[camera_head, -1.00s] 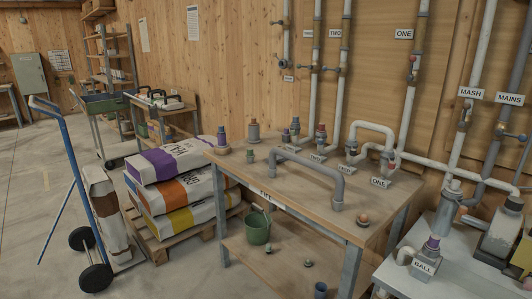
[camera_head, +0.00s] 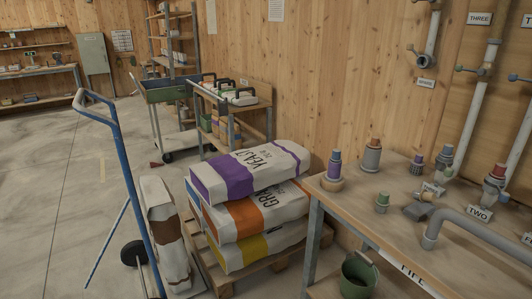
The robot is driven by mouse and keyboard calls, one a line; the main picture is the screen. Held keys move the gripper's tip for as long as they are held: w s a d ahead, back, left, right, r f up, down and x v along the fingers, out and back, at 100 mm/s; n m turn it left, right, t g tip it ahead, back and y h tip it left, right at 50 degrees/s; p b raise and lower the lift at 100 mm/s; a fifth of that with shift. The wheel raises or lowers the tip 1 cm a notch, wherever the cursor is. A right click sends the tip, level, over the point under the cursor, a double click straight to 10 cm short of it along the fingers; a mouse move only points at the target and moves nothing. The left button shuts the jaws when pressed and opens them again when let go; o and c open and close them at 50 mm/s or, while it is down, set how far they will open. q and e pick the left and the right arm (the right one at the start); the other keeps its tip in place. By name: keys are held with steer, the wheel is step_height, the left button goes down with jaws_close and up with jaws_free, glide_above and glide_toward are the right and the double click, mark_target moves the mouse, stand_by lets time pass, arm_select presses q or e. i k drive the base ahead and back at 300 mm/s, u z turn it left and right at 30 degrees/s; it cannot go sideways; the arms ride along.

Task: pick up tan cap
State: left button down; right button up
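A small tan piece (camera_head: 426,196) shows at a grey fitting (camera_head: 415,211) on the wooden workbench (camera_head: 350,203), at the right of the head view. It may be the tan cap, but it is too small to tell. Near it stand a purple-topped piece (camera_head: 416,163) and a green-topped piece (camera_head: 382,202). A blue-and-purple capped piece (camera_head: 334,166) stands on a round tan base at the bench's left end, beside a grey cylinder with a reddish top (camera_head: 371,155). Neither of my grippers is in view.
Stacked feed sacks (camera_head: 250,182) lie on a pallet left of the bench. A blue hand truck (camera_head: 125,175) with a sack stands in front. A green bucket (camera_head: 357,275) is below the benchtop. A grey pipe (camera_head: 480,232) arches over the bench. Floor at left is open.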

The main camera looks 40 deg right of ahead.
mark_target(423, 195)
steer(key=z, duration=0.2)
steer(key=i, duration=1.8)
steer(key=z, duration=0.85)
